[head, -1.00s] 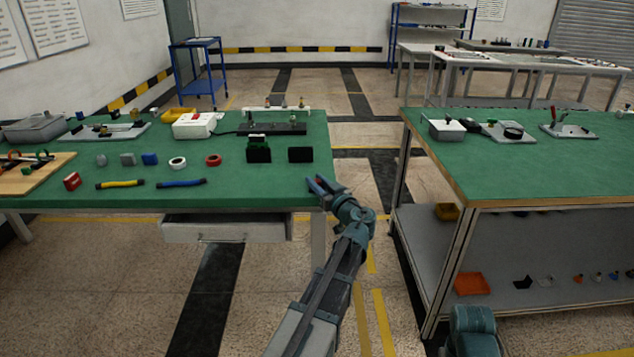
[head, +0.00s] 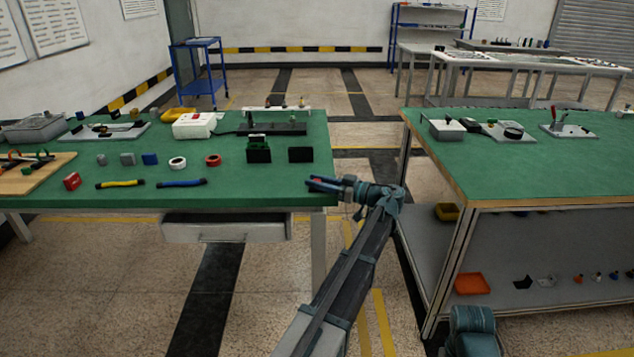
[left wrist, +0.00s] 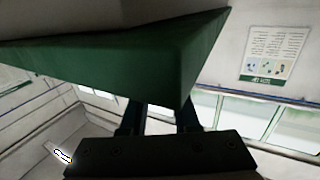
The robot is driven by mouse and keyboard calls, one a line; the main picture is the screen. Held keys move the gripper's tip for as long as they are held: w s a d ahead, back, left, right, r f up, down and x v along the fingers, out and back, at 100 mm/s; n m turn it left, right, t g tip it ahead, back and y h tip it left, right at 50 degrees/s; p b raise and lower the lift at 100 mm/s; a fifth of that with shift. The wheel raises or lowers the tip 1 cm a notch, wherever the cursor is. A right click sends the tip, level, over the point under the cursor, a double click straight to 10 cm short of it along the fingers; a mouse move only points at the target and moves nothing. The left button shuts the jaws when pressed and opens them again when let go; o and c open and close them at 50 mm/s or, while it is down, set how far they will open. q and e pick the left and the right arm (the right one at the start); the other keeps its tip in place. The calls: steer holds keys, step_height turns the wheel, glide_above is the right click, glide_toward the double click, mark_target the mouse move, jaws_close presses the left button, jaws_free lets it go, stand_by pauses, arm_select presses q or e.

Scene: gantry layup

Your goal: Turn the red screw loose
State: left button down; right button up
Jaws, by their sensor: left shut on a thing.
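My left gripper (head: 316,184) is at the front right corner of the green left table (head: 250,190), pointing left. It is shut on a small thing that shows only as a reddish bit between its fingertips. I cannot tell whether this is the red screw, and I make out no other clear screw. In the left wrist view the two dark fingers (left wrist: 158,118) are partly hidden by a big dark green wedge (left wrist: 150,65), and what they hold is not visible. My right gripper is not in view.
A drawer (head: 224,229) hangs below. The right table (head: 530,165) stands across a narrow aisle.

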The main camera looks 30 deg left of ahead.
arm_select(q)
steer(key=shift+w+n+g+h, duration=0.1)
steer(key=shift+n+g+h, duration=0.25)
steer(key=shift+n+g, duration=0.85)
steer(key=shift+n+g+h, duration=0.35)
steer(key=shift+n+g, duration=0.35)
steer(key=shift+g, duration=1.3)
steer(key=c, duration=0.6)
jaws_free()
steer(key=shift+c, duration=0.2)
steer(key=shift+d, duration=0.1)
